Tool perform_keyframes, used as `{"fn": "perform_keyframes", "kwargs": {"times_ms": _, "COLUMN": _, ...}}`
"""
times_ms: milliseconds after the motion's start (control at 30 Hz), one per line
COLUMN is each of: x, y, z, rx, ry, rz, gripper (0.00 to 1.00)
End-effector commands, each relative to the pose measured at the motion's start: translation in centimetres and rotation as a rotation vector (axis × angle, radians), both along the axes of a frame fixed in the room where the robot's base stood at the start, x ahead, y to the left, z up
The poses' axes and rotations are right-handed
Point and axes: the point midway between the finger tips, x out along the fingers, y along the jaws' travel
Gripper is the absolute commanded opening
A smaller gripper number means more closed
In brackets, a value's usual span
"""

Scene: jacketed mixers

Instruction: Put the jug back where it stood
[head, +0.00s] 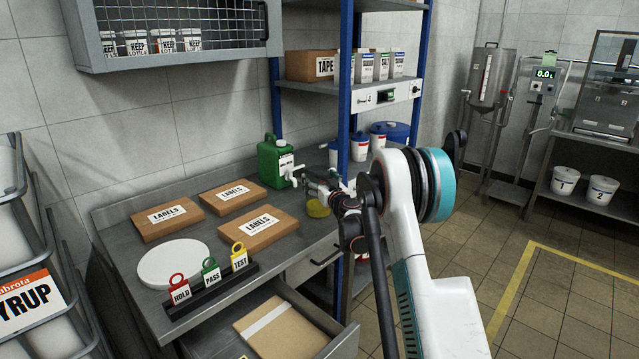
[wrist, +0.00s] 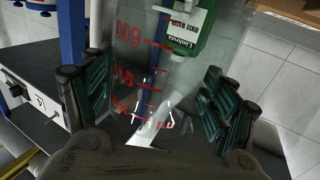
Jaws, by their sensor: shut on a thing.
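The jug is clear with red graduation marks. In the wrist view the jug (wrist: 150,75) stands between the two dark green ribbed pads of my gripper (wrist: 152,108), which is shut on it. I see the green container through its wall. In the head view my gripper (head: 322,188) is over the right end of the steel bench (head: 115,215), close to the white tap of the green container (head: 273,163). The jug is mostly hidden there by my gripper and arm. A yellow round thing (head: 318,209) shows just below my gripper; I cannot tell if it touches the jug.
Several LABELS boxes (head: 257,228) and a white round board (head: 174,263) lie on the bench. A rack with HOLD, PASS and TEST tags (head: 211,291) stands at the front edge. An open drawer (head: 283,327) juts out below.

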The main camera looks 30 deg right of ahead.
Motion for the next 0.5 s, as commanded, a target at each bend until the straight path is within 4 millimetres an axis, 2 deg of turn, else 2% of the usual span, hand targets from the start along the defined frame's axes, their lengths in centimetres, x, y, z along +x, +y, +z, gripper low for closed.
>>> {"fn": "perform_keyframes", "kwargs": {"times_ms": 233, "x": 0.0, "y": 0.01, "z": -0.18, "rx": 0.0, "ry": 0.0, "rz": 0.0, "gripper": 0.18}}
{"fn": "perform_keyframes", "kwargs": {"times_ms": 267, "x": -0.01, "y": 0.0, "z": -0.24, "rx": 0.0, "ry": 0.0, "rz": 0.0, "gripper": 0.81}}
{"fn": "perform_keyframes", "kwargs": {"times_ms": 333, "x": -0.01, "y": 0.01, "z": -0.16, "rx": 0.0, "ry": 0.0, "rz": 0.0, "gripper": 0.97}}
{"fn": "perform_keyframes", "kwargs": {"times_ms": 500, "x": -0.01, "y": 0.01, "z": -0.13, "rx": 0.0, "ry": 0.0, "rz": 0.0, "gripper": 0.99}}
